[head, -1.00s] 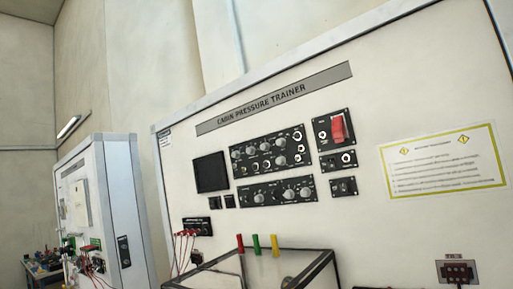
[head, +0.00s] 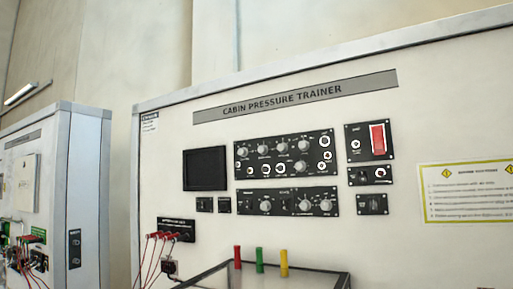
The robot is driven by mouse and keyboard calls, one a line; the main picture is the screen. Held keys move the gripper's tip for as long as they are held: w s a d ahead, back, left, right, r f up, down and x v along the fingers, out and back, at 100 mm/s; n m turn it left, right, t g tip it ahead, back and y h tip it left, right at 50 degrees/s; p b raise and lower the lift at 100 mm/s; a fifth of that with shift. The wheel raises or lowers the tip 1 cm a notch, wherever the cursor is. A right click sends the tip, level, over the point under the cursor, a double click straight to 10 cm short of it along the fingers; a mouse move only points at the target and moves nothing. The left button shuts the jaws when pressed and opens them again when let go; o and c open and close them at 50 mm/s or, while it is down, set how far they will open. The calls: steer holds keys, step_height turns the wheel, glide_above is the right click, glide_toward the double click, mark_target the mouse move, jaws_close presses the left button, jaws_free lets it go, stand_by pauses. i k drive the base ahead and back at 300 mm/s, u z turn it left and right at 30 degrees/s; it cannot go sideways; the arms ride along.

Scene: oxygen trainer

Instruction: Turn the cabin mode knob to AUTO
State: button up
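The cabin pressure trainer board (head: 330,240) stands upright ahead of me. On it is an upper black panel (head: 284,154) with several grey knobs and round sockets. Below it is a lower black panel (head: 287,201) with a grey knob (head: 265,207) at left and two more grey knobs (head: 305,206) at right. The labels are too small to read, so I cannot tell which knob is the cabin mode knob or where it points. My gripper is not in view.
A dark screen (head: 205,168) is left of the panels, and a red guarded switch (head: 378,139) is right. Red leads (head: 152,245) hang from a socket strip. A framed case (head: 310,279) with red, green and yellow pegs juts out below. Another cabinet (head: 85,170) stands at left.

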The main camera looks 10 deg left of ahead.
mark_target(304, 145)
steer(key=u, duration=0.1)
steer(key=i, duration=1)
steer(key=z, duration=0.05)
